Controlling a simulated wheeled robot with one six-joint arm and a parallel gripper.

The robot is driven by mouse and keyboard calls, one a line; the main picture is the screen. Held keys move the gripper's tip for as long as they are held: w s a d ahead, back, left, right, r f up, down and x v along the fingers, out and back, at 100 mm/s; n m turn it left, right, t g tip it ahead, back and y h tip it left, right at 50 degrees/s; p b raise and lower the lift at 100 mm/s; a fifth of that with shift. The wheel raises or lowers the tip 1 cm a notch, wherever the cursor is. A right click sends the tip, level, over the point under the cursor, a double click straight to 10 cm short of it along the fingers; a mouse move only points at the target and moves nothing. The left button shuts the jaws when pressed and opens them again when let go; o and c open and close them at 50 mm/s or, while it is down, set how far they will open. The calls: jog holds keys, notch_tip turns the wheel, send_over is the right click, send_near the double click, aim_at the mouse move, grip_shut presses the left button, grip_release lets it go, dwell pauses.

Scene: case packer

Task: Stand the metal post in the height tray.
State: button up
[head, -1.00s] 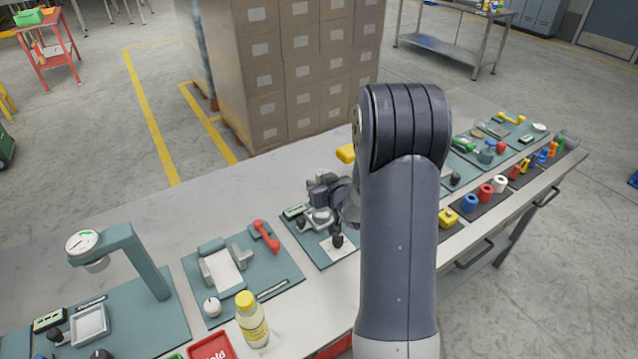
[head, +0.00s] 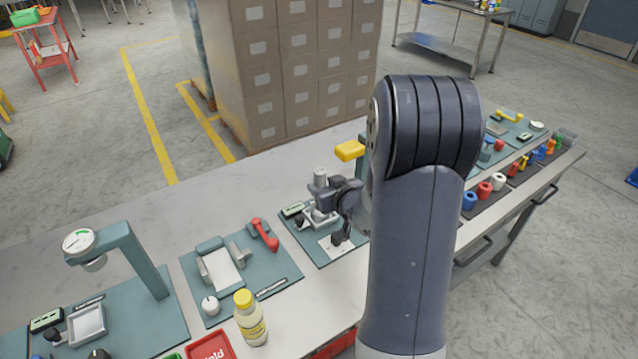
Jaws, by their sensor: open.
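A narrow gap or light contact between finger and post cannot be told apart here. My arm hides the right part of this station.
A yellow block (head: 350,150) is behind my gripper. A red handset (head: 264,234) and a yellow-capped bottle (head: 250,318) are to the left. Bare table lies behind the left mats.

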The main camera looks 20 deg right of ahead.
jog(key=v, duration=0.7)
jog(key=shift+a, duration=0.1)
dwell(1.7)
